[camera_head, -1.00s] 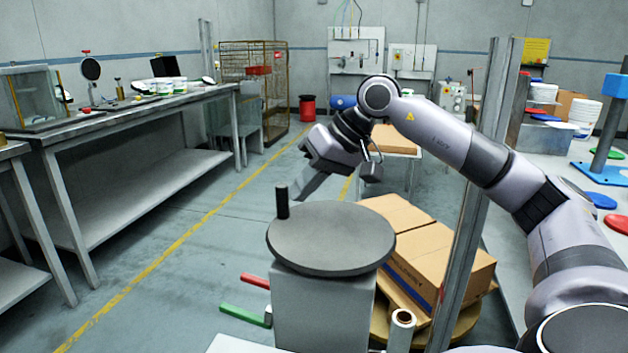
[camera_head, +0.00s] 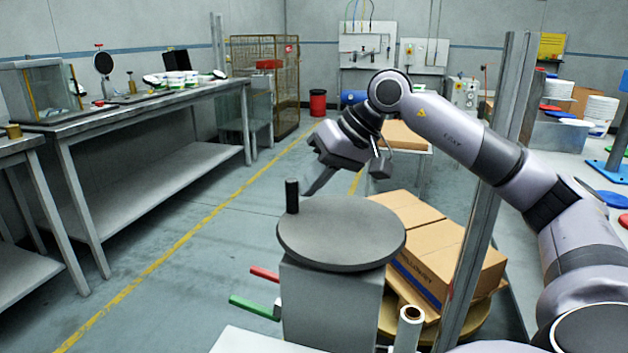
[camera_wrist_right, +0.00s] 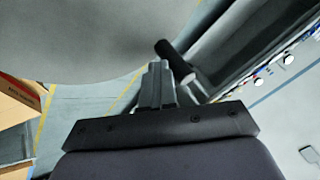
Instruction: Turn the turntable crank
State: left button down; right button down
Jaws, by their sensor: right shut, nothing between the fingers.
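The turntable is a round grey disc (camera_head: 340,235) on a grey box-shaped pedestal (camera_head: 330,305). Its crank knob (camera_head: 292,196), a short black upright post, stands at the disc's left edge. My right gripper (camera_head: 309,192) is shut and empty, pointing down just right of the knob in the head view. In the right wrist view, the fingertips (camera_wrist_right: 157,66) lie beside the dark knob (camera_wrist_right: 174,60), very close to it; I cannot tell whether they touch. The disc (camera_wrist_right: 80,38) fills the upper left there. My left gripper is not in view.
A red bar (camera_head: 265,272) and a green bar (camera_head: 252,307) stick out left of the pedestal. Cardboard boxes (camera_head: 450,262) and a metal post (camera_head: 490,180) stand to the right. A long workbench (camera_head: 150,112) runs along the left, with open floor between.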

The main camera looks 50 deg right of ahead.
aim_at(301, 225)
jog(key=shift+a, duration=0.3)
jog(key=shift+s+a, duration=0.15)
jog(key=shift+a, duration=0.4)
jog(key=shift+s+a, duration=0.15)
jog(key=shift+a, duration=0.35)
jog(key=shift+s+a+b, duration=0.35)
jog(key=shift+s+a, duration=0.3)
jog(key=shift+a, duration=0.3)
jog(key=shift+s+a+f, duration=0.1)
